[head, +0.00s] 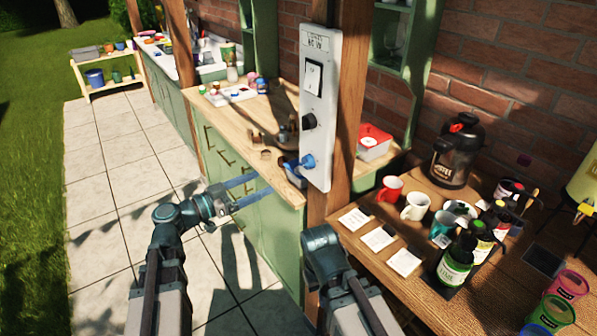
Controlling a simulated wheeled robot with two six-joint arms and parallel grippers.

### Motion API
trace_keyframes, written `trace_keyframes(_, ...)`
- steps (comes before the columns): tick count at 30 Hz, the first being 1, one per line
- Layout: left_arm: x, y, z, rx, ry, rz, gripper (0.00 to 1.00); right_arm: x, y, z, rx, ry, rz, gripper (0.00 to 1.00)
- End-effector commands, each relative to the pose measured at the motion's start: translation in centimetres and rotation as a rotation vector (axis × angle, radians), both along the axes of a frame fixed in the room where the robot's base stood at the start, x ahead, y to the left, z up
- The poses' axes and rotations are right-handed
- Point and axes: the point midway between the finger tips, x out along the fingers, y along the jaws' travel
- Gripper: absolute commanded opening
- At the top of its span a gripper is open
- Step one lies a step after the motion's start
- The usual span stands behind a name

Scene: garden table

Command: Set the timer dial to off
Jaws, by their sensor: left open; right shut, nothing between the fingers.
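A white control panel (322,160) is fixed upright on the wooden post. It has a small label plate at the top, a black-framed rocker switch (314,77), a round black dial (309,121) and a blue fitting (307,162) near the bottom. The dial's pointer and markings are too small to read. My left gripper (258,190) is open and empty, left of and below the panel, apart from it, in front of the green cabinet. My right arm's wrist (320,242) is below the panel; its fingers do not show.
A wooden counter (232,117) lies behind the panel. On the right table stand a red mug (390,189), a white mug (415,206), a dark flask (456,150), bottles and white cards (378,238). Tiled floor (110,180) is clear on the left.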

Motion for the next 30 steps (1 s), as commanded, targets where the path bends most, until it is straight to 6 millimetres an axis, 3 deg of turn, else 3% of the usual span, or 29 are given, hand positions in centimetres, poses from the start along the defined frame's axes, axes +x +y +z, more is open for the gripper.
trace_keyframes(7,0.7,-0.9,0.1,0.000,-0.001,-0.002,0.80,0.0,0.0,0.1,0.000,0.000,0.000,0.00)
trace_keyframes(21,6.1,-8.3,0.0,-0.001,0.001,-0.005,0.80,0.0,0.0,0.0,0.000,0.000,0.000,0.00)
trace_keyframes(30,7.9,-10.9,0.0,-0.001,0.001,-0.003,0.80,0.0,0.0,0.0,0.000,0.000,0.000,0.00)
